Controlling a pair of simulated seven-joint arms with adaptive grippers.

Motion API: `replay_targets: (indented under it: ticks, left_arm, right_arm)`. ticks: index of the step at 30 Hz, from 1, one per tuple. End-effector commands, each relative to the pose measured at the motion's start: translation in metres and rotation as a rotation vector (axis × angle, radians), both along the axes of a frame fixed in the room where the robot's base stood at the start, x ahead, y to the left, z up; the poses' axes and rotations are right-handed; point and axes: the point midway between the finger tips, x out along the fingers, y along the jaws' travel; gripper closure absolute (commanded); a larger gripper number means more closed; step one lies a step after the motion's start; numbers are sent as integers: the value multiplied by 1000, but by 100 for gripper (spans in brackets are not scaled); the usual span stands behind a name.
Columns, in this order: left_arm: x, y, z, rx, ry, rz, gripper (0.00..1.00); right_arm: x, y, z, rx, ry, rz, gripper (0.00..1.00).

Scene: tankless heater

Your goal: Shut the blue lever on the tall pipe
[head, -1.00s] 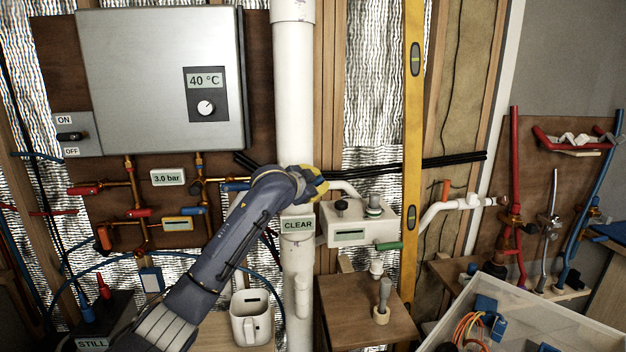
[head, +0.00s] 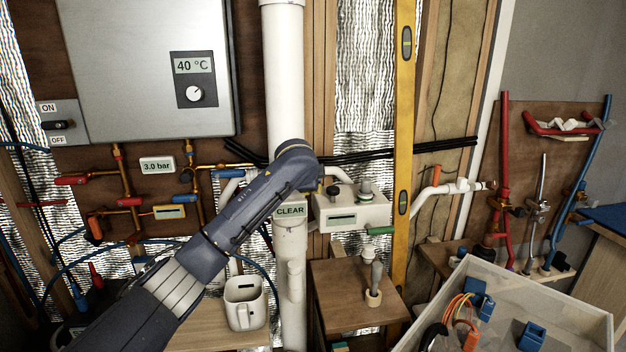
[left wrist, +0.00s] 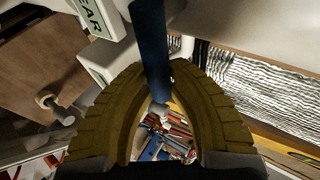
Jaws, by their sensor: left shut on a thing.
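The tall white pipe (head: 284,90) runs from top to bottom in the head view, with a CLEAR label (head: 290,211) on it. The blue lever (left wrist: 150,45) shows in the left wrist view, beside the CLEAR label's edge. My left gripper (left wrist: 158,78) has its yellow-brown fingers closed around the lever, one on each side. In the head view my left arm reaches up to the pipe just above the label, and its wrist hides the fingers and the lever. My right gripper is in neither view.
A white box with a black knob (head: 350,216) stands just right of the pipe. A yellow level (head: 404,120) stands farther right. Copper pipes with red and blue handles are at left. A white mug (head: 243,312) stands below, and a clear bin (head: 560,325) at bottom right.

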Motion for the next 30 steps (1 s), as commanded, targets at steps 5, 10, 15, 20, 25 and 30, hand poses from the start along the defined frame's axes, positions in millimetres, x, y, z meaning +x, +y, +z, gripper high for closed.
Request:
replay_targets:
  ticks: [5,10,15,20,25,30]
  left_arm:
    - [1,2,-3,21,4,3,100]
    - [1,2,-4,23,5,4,100]
    - [1,2,-5,23,6,4,100]
    - [1,2,-4,21,5,3,68]
    - [0,1,-3,20,4,1,68]
    - [-4,1,1,18,3,1,68]
  right_arm:
    - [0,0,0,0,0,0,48]
    - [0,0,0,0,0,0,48]
    - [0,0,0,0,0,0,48]
    - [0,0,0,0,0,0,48]
    - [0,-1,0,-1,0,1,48]
    - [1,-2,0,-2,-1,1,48]
